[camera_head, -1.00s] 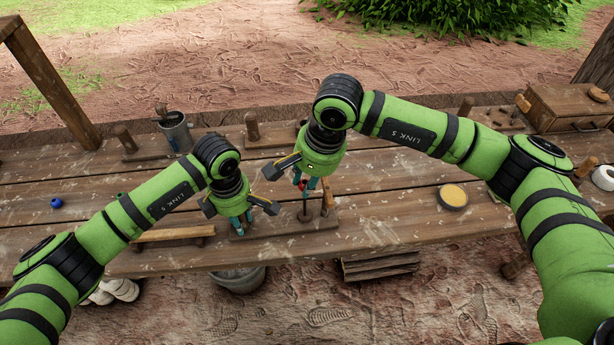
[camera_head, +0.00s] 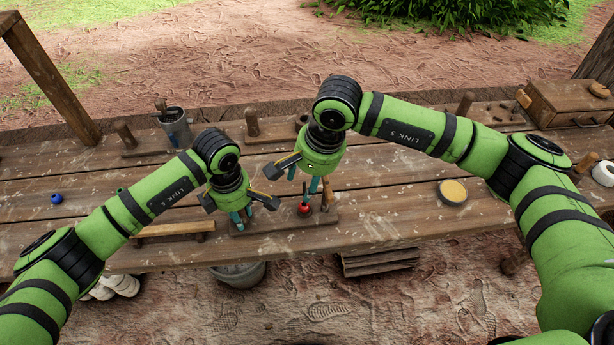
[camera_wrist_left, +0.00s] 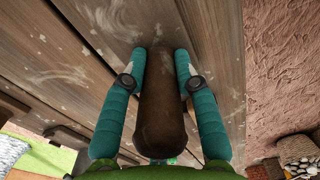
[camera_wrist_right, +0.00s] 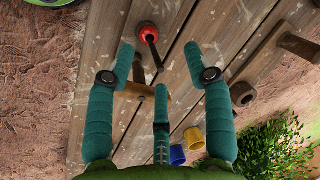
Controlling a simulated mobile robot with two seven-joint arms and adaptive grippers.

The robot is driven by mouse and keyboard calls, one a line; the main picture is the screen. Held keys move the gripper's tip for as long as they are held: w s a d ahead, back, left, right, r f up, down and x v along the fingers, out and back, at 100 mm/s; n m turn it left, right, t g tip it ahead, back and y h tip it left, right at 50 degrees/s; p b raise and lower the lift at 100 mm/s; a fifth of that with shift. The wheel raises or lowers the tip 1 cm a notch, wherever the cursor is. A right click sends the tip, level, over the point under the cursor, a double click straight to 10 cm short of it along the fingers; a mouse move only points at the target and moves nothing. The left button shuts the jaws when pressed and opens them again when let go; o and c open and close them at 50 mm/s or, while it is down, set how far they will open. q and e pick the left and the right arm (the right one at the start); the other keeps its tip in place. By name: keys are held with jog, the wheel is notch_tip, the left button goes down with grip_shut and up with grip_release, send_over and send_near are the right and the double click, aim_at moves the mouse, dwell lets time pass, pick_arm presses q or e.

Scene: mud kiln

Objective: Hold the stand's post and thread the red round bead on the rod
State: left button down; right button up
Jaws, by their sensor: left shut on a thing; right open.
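The red round bead (camera_head: 304,211) sits low around the thin dark rod, close to the wooden stand base (camera_head: 275,224). In the right wrist view the bead (camera_wrist_right: 149,33) shows with the rod (camera_wrist_right: 155,57) passing through it. My left gripper (camera_head: 242,219) is at the base's left end. In the left wrist view its teal fingers are shut on the brown post (camera_wrist_left: 162,105). My right gripper (camera_head: 309,187) is open above the bead, near the rod's upper part, and holds nothing. Its fingers hide part of the rod in the head view.
A round tin with yellow contents (camera_head: 453,192) stands to the right. A blue bead (camera_head: 57,198) lies far left. A metal bucket (camera_head: 175,126) and wooden posts stand along the back. A drawer box (camera_head: 569,106) is at the back right. Another bucket (camera_head: 239,274) stands below the front edge.

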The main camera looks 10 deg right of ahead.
jog(key=shift+r, duration=0.1)
dwell(0.4)
jog(key=shift+w+a+v, duration=0.1)
jog(key=shift+a+v, duration=0.1)
jog(key=shift+v, duration=0.75)
jog(key=shift+w+a+v, duration=0.15)
jog(key=shift+v, duration=0.8)
jog(key=shift+w+a+v, duration=0.1)
jog(key=shift+a+v, duration=0.1)
jog(key=shift+v, duration=0.75)
jog(key=shift+r, duration=0.1)
pick_arm(q)
jog(key=c, duration=0.9)
grip_release()
notch_tip(320, 180, up, 12)
